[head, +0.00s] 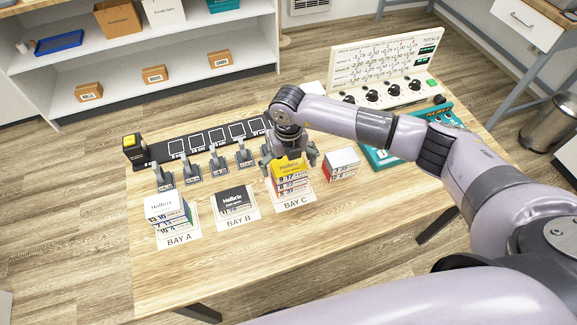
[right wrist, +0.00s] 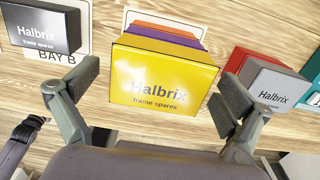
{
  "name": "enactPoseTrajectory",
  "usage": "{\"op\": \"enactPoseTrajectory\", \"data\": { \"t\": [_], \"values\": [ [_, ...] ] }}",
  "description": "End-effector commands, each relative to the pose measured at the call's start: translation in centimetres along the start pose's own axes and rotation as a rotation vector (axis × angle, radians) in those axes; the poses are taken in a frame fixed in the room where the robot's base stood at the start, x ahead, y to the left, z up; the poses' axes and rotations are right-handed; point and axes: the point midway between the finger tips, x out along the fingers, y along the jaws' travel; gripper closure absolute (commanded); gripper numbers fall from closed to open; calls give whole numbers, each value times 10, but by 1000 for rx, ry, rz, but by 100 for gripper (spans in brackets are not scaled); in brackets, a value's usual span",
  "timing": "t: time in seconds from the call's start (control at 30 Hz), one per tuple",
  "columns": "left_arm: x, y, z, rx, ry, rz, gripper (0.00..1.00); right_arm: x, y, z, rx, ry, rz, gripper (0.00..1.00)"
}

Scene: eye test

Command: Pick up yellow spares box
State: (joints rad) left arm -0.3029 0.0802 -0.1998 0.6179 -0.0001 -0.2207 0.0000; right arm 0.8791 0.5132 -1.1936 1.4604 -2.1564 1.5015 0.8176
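The yellow spares box (head: 291,168) lies on top of a stack at BAY C. In the right wrist view the yellow box (right wrist: 165,78) reads "Halbrix frame spares" and sits over purple and orange boxes. My right gripper (head: 290,159) is above the BAY C stack. In the right wrist view my right gripper (right wrist: 162,84) is open and empty, with one finger to each side of the yellow box and visible gaps between. I cannot tell whether the fingertips reach down to its level. My left gripper is not in view.
A white-topped stack (head: 165,204) stands at BAY A, and a black box (head: 235,199) at BAY B. A grey-topped stack (head: 342,158) with red below stands close right of BAY C. Behind are a black strip (head: 196,142) and a control panel (head: 390,80). The table front (head: 200,270) is clear.

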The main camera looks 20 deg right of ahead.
Motion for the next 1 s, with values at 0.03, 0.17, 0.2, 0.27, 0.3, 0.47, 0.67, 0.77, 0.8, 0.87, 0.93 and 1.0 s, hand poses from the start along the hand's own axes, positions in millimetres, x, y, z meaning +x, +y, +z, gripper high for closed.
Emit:
{"op": "enactPoseTrajectory", "data": {
  "t": [0.03,0.17,0.2,0.27,0.3,0.47,0.67,0.77,0.8,0.87,0.93,1.0],
  "values": [
    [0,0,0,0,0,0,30,0,0,0,0,0,0,8],
    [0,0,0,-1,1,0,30,0,0,0,0,0,0,16],
    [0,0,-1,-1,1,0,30,0,0,0,0,0,0,19],
    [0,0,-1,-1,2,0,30,0,0,0,0,0,0,23],
    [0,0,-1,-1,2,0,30,0,0,0,0,0,0,26],
    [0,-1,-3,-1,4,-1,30,-1,0,0,1,0,0,36],
    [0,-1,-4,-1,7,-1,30,-1,0,0,1,0,0,50],
    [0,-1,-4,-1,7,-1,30,-1,0,0,1,0,0,56],
    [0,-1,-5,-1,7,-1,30,-1,0,0,1,0,0,56],
    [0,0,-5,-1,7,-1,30,-1,0,0,1,0,0,56],
    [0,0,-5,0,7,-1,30,-1,0,0,1,0,0,56],
    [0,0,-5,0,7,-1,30,-1,0,0,0,-1,0,56]
  ]
}}
